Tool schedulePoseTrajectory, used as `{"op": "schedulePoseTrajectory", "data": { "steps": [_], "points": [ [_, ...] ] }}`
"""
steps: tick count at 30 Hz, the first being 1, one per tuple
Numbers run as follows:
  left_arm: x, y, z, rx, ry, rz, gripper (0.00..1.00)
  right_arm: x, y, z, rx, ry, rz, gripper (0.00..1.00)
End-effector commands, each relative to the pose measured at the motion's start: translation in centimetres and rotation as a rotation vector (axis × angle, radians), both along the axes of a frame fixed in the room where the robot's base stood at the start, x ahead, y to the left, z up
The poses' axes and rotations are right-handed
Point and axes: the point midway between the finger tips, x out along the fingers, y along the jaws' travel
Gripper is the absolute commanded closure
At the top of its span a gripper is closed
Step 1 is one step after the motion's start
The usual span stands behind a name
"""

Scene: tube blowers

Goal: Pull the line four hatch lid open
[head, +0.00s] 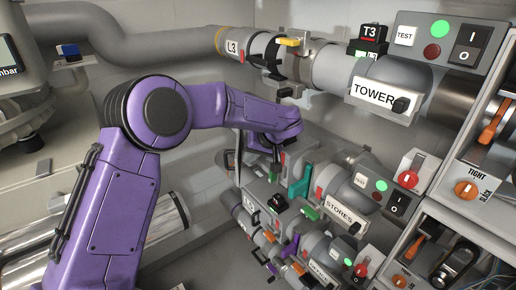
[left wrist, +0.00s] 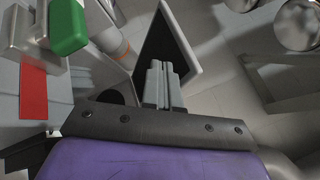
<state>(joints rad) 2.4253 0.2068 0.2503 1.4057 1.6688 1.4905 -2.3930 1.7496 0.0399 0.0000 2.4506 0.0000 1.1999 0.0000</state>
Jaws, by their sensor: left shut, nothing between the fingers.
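My left gripper (head: 277,158) reaches in from the left to the middle pipe row, below the TOWER line. In the left wrist view its two grey fingers (left wrist: 165,85) are together and empty. Just beyond them is a dark square panel or opening with a pale frame (left wrist: 183,35), which may be the line four hatch; I cannot tell whether it is the lid or the hole. The fingertips overlap its lower part in the picture, and contact is unclear. In the head view a thin pale edge (head: 239,157) stands left of the gripper. No line four label is readable.
A green handle (left wrist: 68,27) and a red patch (left wrist: 33,92) are close on the left of the wrist view. Silver cylinders (left wrist: 298,22) lie beyond.

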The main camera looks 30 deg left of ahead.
Motion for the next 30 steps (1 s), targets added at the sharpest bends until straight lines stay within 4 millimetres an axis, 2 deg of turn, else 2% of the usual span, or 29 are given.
{"op": "schedulePoseTrajectory", "data": {
  "steps": [3,7,20,26,30],
  "points": [
    [0.1,0.9,-1.3,0.0,0.002,0.0,1.0,0.0,0.0,0.3,0.0,-0.001,0.0,0.17],
    [0.3,1.3,-2.0,0.0,-0.001,-0.002,1.0,0.0,0.0,0.3,0.0,-0.001,0.0,0.17],
    [0.2,1.5,-2.0,0.0,-0.001,-0.008,1.0,0.0,0.0,0.5,0.0,-0.001,0.0,0.17],
    [-0.4,2.1,-1.6,-0.002,0.001,-0.066,1.0,0.0,0.0,2.1,-0.001,-0.001,0.0,0.17],
    [-1.0,2.8,-1.3,-0.003,0.002,-0.159,1.0,0.0,0.0,4.2,-0.001,-0.001,0.0,0.17]
  ]
}}
